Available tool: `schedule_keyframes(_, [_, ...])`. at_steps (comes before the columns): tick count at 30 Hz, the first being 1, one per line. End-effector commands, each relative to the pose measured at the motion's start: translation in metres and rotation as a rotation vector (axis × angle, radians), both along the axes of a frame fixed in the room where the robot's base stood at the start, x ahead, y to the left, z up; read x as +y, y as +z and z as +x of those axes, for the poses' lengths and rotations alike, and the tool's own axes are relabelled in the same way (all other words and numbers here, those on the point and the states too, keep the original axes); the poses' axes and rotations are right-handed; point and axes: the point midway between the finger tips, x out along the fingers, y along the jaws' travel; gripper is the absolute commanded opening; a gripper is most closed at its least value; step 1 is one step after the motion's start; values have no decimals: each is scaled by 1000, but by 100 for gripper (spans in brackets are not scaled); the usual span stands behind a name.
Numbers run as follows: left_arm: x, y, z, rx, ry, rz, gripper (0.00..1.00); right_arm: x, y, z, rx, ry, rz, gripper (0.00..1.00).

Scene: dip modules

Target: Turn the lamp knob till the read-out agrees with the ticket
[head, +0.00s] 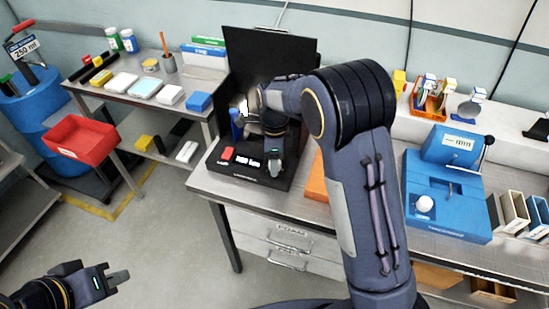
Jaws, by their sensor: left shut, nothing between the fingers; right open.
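A black lamp unit (222,168) with a tall dark back panel stands on the bench at centre. Its front has a red button (228,154) and a small lit read-out (247,162), too small to read surely. My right gripper (273,166) points down over the unit's right front, beside the read-out; it is open. The lamp knob is not visible; the gripper may hide it. A bright white spot (243,107) shows behind the gripper. My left gripper (118,277) is shut and empty over the floor at lower left. I cannot tell which paper is the ticket.
A blue machine (445,190) with a white knob and display stands on the right bench. A red bin (80,139) stands beside the left bench. My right arm covers the middle bench.

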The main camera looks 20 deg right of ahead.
Motion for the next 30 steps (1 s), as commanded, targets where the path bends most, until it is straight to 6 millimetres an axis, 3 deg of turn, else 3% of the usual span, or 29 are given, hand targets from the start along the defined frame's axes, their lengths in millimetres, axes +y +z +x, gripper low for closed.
schedule_keyframes(5, [0, -2, 0, 0, 0, 0, 0, 0, 10, 1, -2, 0, 0, 55])
schedule_keyframes(12, [0, -6, 0, 0, 0, 0, 0, -1, 51, 4, -5, 1, 0, 55])
schedule_keyframes(18, [0, -7, 0, 0, 0, 0, 0, -1, 74, 5, -1, 0, 1, 55])
schedule_keyframes(30, [0, -7, 0, 0, 0, 0, 0, -1, 78, 4, 0, 0, 0, 55])
